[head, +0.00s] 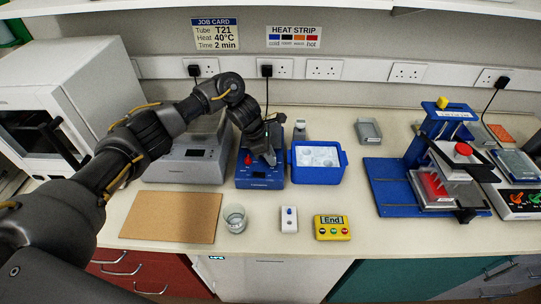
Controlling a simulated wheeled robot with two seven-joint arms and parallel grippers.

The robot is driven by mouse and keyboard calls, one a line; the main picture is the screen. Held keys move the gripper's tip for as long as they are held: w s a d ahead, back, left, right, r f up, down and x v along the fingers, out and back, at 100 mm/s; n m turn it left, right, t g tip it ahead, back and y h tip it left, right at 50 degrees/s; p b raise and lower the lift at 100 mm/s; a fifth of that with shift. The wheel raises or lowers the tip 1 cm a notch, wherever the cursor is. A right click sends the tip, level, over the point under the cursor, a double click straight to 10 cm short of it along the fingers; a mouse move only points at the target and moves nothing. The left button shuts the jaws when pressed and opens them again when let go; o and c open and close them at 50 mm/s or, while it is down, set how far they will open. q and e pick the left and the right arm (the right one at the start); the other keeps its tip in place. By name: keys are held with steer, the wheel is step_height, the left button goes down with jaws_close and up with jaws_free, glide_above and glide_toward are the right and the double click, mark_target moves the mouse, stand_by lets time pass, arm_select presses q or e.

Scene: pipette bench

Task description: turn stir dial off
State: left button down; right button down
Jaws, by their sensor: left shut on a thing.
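The blue stirrer unit (260,183) stands on the bench left of centre, beside a grey instrument. A red part (248,159) shows on the left of its top. My left gripper (269,158) reaches down over the right of the unit's top from behind. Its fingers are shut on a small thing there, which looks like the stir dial. The fingers hide the dial, so its setting cannot be read. My right gripper does not show.
A blue ice tub (318,176) stands close at the right of the stirrer. The grey instrument (190,160) stands close at its left. A glass beaker (235,218), a small white switch box (289,220) and a yellow End box (332,228) stand in front.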

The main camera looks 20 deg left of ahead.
arm_select(q)
steer(key=n+t+b, duration=0.1)
steer(key=n, duration=0.2)
steer(key=shift+s+d+n+y, duration=0.1)
steer(key=shift+n+y, duration=0.2)
steer(key=shift+n, duration=0.1)
steer(key=n+t, duration=0.1)
steer(key=n, duration=0.1)
steer(key=shift+n+y, duration=0.4)
steer(key=shift+d+r+n+t+y+p, duration=0.1)
steer(key=shift+n+t+y+p, duration=0.25)
steer(key=shift+n, duration=0.55)
steer(key=n+y+p, duration=0.1)
steer(key=n, duration=0.1)
steer(key=n+p, duration=0.2)
steer(key=shift+s+d+r+n+y, duration=0.1)
steer(key=shift+n+y, duration=0.2)
steer(key=shift+y, duration=0.05)
steer(key=n+y+p, duration=0.1)
steer(key=n+p, duration=0.1)
steer(key=shift+d+n+t, duration=0.1)
steer(key=shift+n+t, duration=0.15)
steer(key=shift+n, duration=0.15)
steer(key=shift+n+y+p, duration=0.4)
steer(key=shift+n+p, duration=0.3)
steer(key=shift+n, duration=0.1)
steer(key=shift+f, duration=0.2)
